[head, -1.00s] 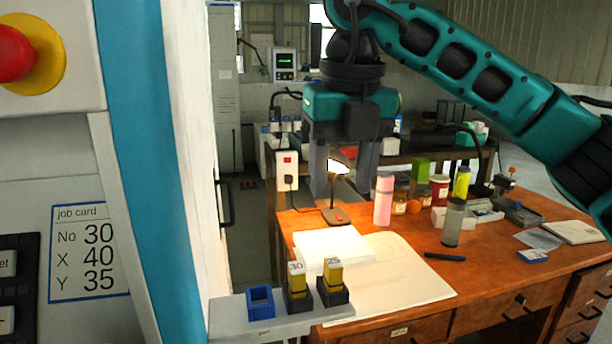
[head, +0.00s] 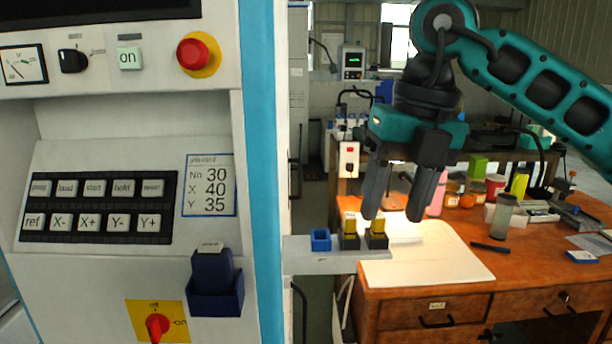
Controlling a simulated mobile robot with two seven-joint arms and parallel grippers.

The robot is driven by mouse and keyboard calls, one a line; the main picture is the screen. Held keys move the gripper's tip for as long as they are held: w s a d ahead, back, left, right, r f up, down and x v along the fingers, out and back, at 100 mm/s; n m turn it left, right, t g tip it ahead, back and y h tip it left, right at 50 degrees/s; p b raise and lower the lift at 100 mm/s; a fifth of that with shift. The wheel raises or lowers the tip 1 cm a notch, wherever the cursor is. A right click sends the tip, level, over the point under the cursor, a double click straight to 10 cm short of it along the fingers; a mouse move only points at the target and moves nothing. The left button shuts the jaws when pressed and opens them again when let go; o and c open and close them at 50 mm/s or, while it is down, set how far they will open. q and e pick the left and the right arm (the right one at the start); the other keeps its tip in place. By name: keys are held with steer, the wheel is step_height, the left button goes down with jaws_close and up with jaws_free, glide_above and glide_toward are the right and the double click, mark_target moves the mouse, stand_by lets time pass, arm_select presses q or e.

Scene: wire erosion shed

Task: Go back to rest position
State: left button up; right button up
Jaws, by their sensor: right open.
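My right gripper (head: 397,200) hangs from the teal arm that comes in from the upper right. Its two dark fingers are apart with nothing between them, and they point down. In the picture it lies above and in front of the desk, with its tips close above the two yellow-topped blocks. My left gripper is not in view.
A grey shelf (head: 325,262) holds a blue empty holder (head: 320,240) and two dark holders with yellow blocks (head: 349,222). The wooden desk (head: 520,262) carries bottles, jars and paper. The machine panel (head: 105,150) fills the left, with a dark blue holder (head: 215,298) low on it.

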steer(key=s+a+f+n+g+y, duration=0.1)
steer(key=s+a+f+g+y, duration=0.25)
steer(key=a+y, duration=0.4)
steer(key=s+a+f+n+g+y, duration=0.1)
steer(key=s+a+f+g+y, duration=0.25)
steer(key=a+y, duration=0.35)
steer(key=w+d+f+m+t+h, duration=0.25)
steer(key=d+f+m+t, duration=0.2)
steer(key=m+t, duration=0.45)
steer(key=w+d+f+m+t+h, duration=0.1)
steer(key=w+d+f+m+t, duration=0.25)
steer(key=f+m+t, duration=0.55)
steer(key=w+d+f+m+t+h, duration=0.25)
steer(key=m+t, duration=0.45)
steer(key=m, duration=0.5)
steer(key=s+d+f+m+g+h, duration=0.2)
steer(key=s+d+f, duration=0.1)
steer(key=s+f, duration=0.2)
steer(key=s+d+f+m+g+h, duration=0.2)
steer(key=s+d+f+g+h, duration=0.1)
steer(key=f, duration=0.7)
steer(key=s+d+f+m+g+h, duration=0.3)
steer(key=s+d+f, duration=0.2)
steer(key=f, duration=0.3)
steer(key=shift+s, duration=0.85)
